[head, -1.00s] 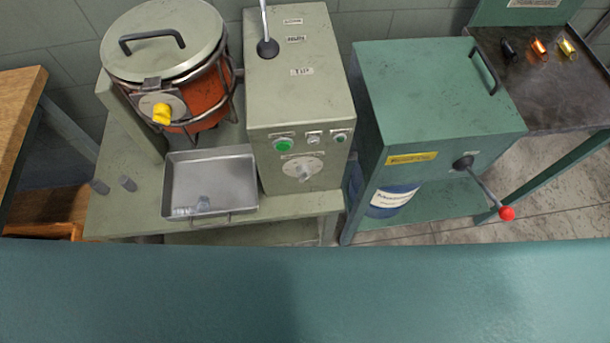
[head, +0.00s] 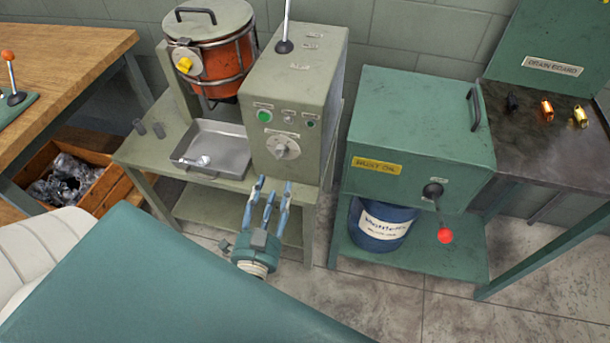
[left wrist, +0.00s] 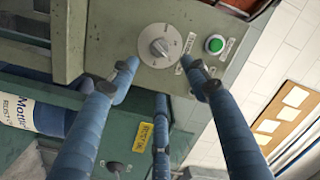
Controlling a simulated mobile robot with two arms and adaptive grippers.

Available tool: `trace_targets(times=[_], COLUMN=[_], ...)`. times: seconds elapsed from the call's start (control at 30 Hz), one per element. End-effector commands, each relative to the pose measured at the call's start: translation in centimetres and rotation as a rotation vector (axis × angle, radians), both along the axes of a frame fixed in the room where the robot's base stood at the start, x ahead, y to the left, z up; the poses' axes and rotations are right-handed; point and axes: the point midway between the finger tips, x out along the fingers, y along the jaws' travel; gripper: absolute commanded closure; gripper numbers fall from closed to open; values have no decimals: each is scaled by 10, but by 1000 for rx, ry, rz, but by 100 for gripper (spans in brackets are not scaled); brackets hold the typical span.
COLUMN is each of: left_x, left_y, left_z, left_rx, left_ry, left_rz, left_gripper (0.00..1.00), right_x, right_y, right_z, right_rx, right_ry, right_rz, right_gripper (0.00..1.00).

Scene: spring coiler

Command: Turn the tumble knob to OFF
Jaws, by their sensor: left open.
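The tumble knob is most likely the grey dial (head: 283,148) on the front of the green-grey control box (head: 295,85), below a green button (head: 264,115). In the left wrist view the dial (left wrist: 159,47) sits on its pale round plate between my spread fingers; its setting is too small to read. My left gripper (head: 268,190), with blue fingers, is open and empty. It is below and in front of the dial, apart from it in the head view. My right gripper is not in view.
An orange drum (head: 218,65) with a yellow knob (head: 184,65) and a metal tray (head: 215,148) stand left of the box. A green rust oil cabinet (head: 420,140) with a red-tipped lever (head: 445,235) stands right. The floor between the stands is open.

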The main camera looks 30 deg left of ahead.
Motion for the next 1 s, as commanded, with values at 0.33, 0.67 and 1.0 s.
trace_targets(times=[0.33, 0.67, 1.0], left_x=[52, 96, 101], left_y=[18, 33, 34], left_z=[5, 2, 2], left_rx=[4, 4, 4], left_ry=[-7, -3, -1], left_rz=[1, 2, 1], left_gripper=[53, 53, 53], right_x=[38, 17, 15], right_y=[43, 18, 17], right_z=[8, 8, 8], right_rx=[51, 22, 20], right_ry=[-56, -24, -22], right_rz=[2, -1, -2], right_gripper=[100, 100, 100])
